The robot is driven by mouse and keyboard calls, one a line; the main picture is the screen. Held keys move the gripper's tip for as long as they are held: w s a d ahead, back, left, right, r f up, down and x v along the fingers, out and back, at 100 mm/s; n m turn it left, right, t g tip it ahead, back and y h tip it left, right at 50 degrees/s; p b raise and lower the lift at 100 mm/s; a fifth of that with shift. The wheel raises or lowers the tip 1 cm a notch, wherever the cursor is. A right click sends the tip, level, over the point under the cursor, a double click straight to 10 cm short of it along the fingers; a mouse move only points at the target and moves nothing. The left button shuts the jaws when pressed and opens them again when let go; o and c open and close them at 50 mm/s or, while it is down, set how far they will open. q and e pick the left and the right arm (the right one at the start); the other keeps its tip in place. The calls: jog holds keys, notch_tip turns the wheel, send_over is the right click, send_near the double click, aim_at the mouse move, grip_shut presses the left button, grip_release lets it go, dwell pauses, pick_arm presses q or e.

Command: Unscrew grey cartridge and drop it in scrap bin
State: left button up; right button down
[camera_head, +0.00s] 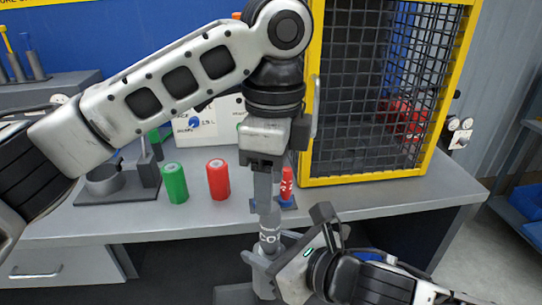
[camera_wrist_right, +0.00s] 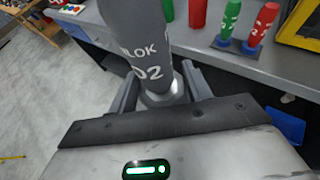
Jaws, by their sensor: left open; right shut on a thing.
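The grey cartridge (camera_head: 269,222) with white lettering stands roughly upright in front of the bench edge. In the right wrist view its grey body (camera_wrist_right: 137,42) rises between my right fingers. My right gripper (camera_head: 270,256) is shut on its lower end; its fingers also show in the right wrist view (camera_wrist_right: 162,92). My left gripper (camera_head: 265,163) points down from above at the cartridge's upper end, with its jaws open. The left gripper hides the cartridge's top, so I cannot tell whether they touch. I cannot make out a scrap bin for certain.
A green cylinder (camera_head: 174,183) and a red cylinder (camera_head: 218,179) stand on the grey bench (camera_head: 400,193). A small red cartridge (camera_head: 286,182) stands in a blue holder behind my left gripper. A yellow-framed mesh cage (camera_head: 365,181) stands at the right. Blue bins (camera_head: 530,200) sit on a far-right shelf.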

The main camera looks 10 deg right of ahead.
pick_arm(q)
notch_tip(320, 180, up, 5)
jog(key=m, duration=0.6)
jog(key=shift+r+m, duration=0.15)
jog(key=shift+m, duration=0.25)
notch_tip(320, 180, down, 12)
jog(key=shift+s+r, duration=0.15)
jog(key=c, duration=1.2)
jog(key=shift+o, duration=0.2)
jog(key=n, duration=0.9)
jog(key=shift+n, duration=0.3)
jog(key=n, duration=0.3)
jog(key=shift+r, duration=0.25)
